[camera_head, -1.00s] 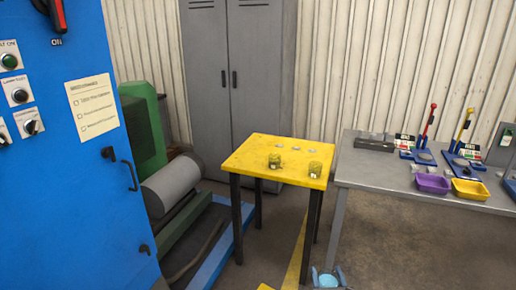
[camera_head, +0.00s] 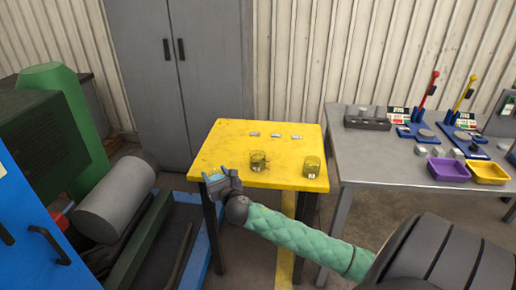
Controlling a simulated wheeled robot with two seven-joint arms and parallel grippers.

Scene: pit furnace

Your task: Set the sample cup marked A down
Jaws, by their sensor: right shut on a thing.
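My right gripper (camera_head: 216,182) is at the front left corner of the yellow table (camera_head: 215,147), about level with its top as seen here. It is shut on a small pale bluish thing, likely the sample cup, mostly hidden by the fingers; no letter shows. Two olive, see-through cups stand upright on the table, one near the front middle (camera_head: 258,160) and one near the front right (camera_head: 312,167). Their small white marks are too small to read. Three small white tags (camera_head: 275,136) lie in a row behind them. My left gripper is not in view.
A grey bench (camera_head: 370,165) stands right of the table, with a purple tray (camera_head: 447,171), a yellow tray (camera_head: 489,174) and red- and yellow-handled devices. A grey locker (camera_head: 200,70) is behind. Green machinery (camera_head: 75,110) stands left. The table's left part is clear.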

